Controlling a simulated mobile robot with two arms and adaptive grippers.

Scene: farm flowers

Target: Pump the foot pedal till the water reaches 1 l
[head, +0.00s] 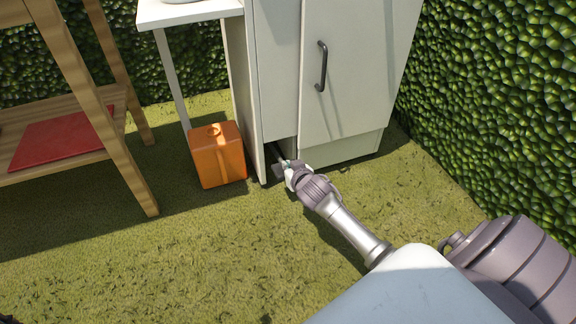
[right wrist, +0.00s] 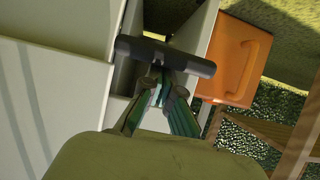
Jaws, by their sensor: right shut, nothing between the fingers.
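The foot pedal (right wrist: 165,56) shows in the right wrist view as a black rounded bar on a stem, in the narrow opening at the cabinet's base. In the head view the pedal is mostly hidden by my gripper and the shadow. My right gripper (head: 285,164) is low at the opening, shut and empty. In the right wrist view its fingertips (right wrist: 158,92) are close to the middle of the pedal bar; I cannot tell if they touch it. My left gripper is not in view. No water or level mark shows.
A white cabinet (head: 352,75) with a dark handle stands over the opening. An orange canister (head: 217,155) stands on the grass just left of it, under a white shelf (head: 188,13). A wooden rack (head: 108,150) is farther left; a hedge (head: 497,100) closes the right. Open grass lies in front.

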